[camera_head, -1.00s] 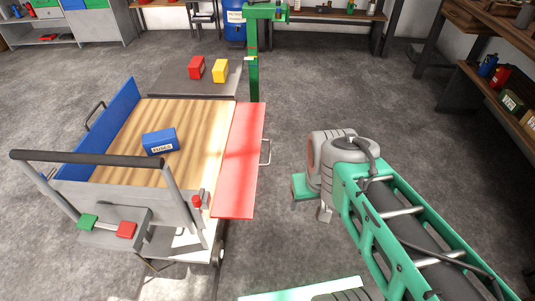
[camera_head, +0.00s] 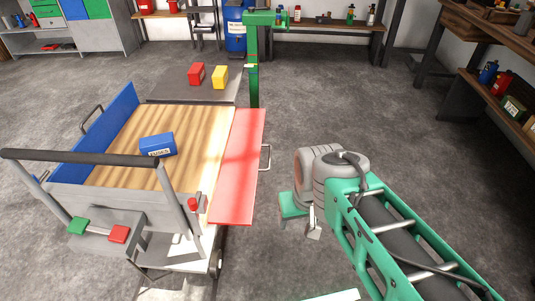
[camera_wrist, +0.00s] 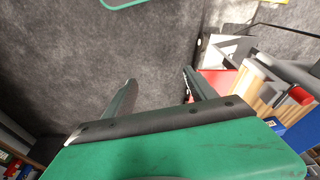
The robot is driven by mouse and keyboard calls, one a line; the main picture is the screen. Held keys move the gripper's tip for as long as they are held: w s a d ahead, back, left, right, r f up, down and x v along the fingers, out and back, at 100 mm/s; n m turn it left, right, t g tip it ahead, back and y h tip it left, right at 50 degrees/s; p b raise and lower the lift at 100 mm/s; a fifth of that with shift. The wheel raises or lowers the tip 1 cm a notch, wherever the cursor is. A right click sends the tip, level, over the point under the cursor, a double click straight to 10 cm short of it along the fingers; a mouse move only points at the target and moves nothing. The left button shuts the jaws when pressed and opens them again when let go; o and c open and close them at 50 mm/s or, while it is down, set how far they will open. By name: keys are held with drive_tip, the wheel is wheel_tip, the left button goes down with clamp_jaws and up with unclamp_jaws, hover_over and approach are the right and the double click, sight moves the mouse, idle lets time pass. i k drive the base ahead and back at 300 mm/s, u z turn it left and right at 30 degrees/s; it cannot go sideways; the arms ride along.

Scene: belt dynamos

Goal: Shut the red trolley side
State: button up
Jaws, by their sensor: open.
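The trolley (camera_head: 75,192) stands left of centre in the head view, with a wooden deck (camera_head: 200,140). Its red side (camera_head: 238,165) is folded down and outward along the deck's right edge, with a metal handle (camera_head: 266,158) on its outer edge. The red side shows partly in the wrist view (camera_wrist: 217,80), behind the right finger. A red latch-like knob (camera_head: 194,204) sits at the near right corner. My gripper (camera_wrist: 158,77) is open and empty, with bare floor between its fingers. In the head view it is right of the red side, apart from it, mostly hidden by my wrist.
A blue box (camera_head: 157,145) lies on the deck; the blue side (camera_head: 110,125) stands upright. Red (camera_head: 196,74) and yellow (camera_head: 219,77) boxes rest on a dark platform beyond. A green post (camera_head: 253,75) rises there. Shelves (camera_head: 510,115) line the right; floor between is clear.

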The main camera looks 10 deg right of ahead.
sight(232, 204)
drive_tip(key=z, duration=0.3)
drive_tip(key=i, duration=0.85)
drive_tip(key=u, duration=0.4)
